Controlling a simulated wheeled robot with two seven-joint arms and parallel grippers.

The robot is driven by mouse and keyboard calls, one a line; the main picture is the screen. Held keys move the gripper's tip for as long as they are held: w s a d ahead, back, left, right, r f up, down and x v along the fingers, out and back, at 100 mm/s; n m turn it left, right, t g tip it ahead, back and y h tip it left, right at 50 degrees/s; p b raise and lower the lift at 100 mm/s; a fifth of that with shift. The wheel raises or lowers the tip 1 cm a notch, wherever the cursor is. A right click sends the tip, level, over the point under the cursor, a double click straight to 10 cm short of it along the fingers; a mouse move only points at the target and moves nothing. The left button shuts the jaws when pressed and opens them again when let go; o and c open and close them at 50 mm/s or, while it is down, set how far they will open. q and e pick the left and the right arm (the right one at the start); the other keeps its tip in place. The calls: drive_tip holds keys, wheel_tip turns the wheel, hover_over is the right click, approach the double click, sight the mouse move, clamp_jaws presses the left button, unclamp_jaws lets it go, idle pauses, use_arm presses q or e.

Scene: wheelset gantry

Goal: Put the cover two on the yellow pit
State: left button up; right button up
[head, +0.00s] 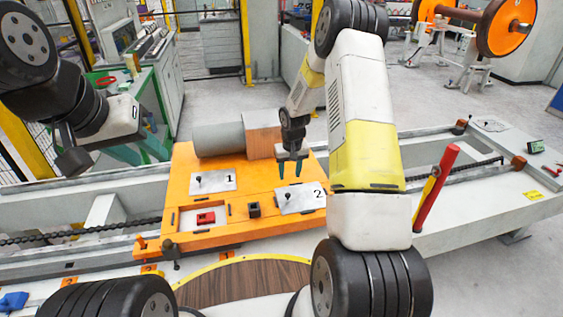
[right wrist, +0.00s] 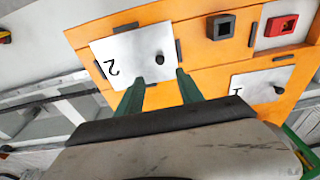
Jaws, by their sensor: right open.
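Cover two (head: 303,198), a grey metal plate marked 2 with a black knob, lies on the right part of the orange plate (head: 240,232). It also shows in the right wrist view (right wrist: 128,48). My right gripper (head: 289,170) is open and empty above cover two; its green fingers (right wrist: 158,90) point toward the knob and appear apart from it. Cover one (head: 212,181), marked 1, lies to the left. A recess holding a red block (head: 206,217) and a black square block (head: 254,210) are in front. My left gripper (head: 140,150) is open and empty at the left.
A grey cylinder (head: 218,138) and a brown box (head: 262,134) stand at the plate's back edge. Grey gantry rails run left and right, with a red and yellow post (head: 436,187) at the right. A round wooden surface (head: 243,283) lies in front.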

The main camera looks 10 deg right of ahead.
drive_tip(key=s+a+r+t, duration=0.1)
drive_tip(key=s+r, duration=0.4)
drive_tip(key=r, duration=0.7)
drive_tip(key=s+r+t, duration=0.1)
drive_tip(key=s+r, duration=0.3)
drive_tip(key=r, duration=0.8)
drive_tip(key=s+a+r+t+y, duration=0.1)
drive_tip(key=s+r, duration=0.4)
drive_tip(key=s, duration=0.6)
drive_tip(key=s+a+r+t+y, duration=0.1)
drive_tip(key=s+r, duration=0.4)
drive_tip(key=s, duration=0.6)
drive_tip(key=shift+s+a+r, duration=0.2)
drive_tip(key=shift+a+r, duration=0.15)
drive_tip(key=shift+a, duration=0.55)
